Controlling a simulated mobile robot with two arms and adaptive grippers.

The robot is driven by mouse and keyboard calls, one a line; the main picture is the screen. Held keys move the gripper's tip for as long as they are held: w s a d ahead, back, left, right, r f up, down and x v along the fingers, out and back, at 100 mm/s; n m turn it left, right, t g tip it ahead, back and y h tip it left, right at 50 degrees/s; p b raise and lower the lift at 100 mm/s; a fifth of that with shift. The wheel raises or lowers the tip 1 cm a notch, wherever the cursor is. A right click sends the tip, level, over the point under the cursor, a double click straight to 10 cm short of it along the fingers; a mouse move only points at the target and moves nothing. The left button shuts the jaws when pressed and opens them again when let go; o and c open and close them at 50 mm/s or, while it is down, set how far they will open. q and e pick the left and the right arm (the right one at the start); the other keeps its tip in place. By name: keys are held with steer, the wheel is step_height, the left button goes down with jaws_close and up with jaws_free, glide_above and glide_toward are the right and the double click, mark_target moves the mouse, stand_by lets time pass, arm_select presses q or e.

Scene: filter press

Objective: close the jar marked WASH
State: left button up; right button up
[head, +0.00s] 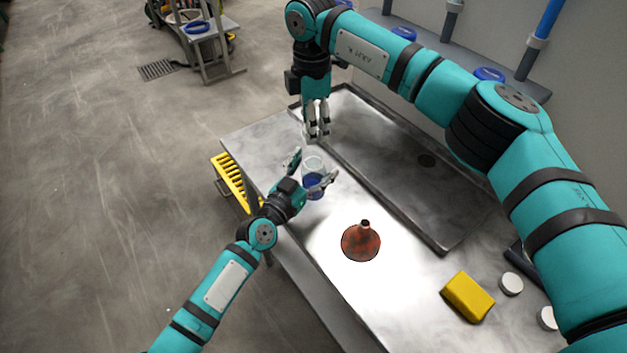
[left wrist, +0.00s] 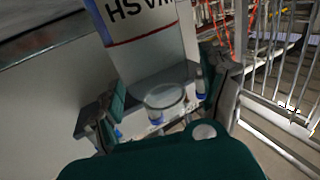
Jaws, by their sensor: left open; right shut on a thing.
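The WASH jar (head: 314,182) is clear with a blue lower part and stands upright on the steel bench. It also shows in the left wrist view (left wrist: 150,42), its lettering upside down and partly cut off; its round mouth looks uncovered there. My left gripper (head: 308,172) is open, with its fingers on either side of the jar. My right gripper (head: 318,133) points down just behind the jar, a little above it in the picture. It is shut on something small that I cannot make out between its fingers.
An orange-brown funnel (head: 361,243) stands on the bench in front of the jar. A yellow block (head: 467,297) and two white round pieces (head: 511,284) (head: 547,318) lie at the right. A shallow steel tray (head: 440,243) lies behind. A yellow rack (head: 230,181) is beside the bench's left edge.

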arm_select(q)
jaws_close()
stand_by(0.6)
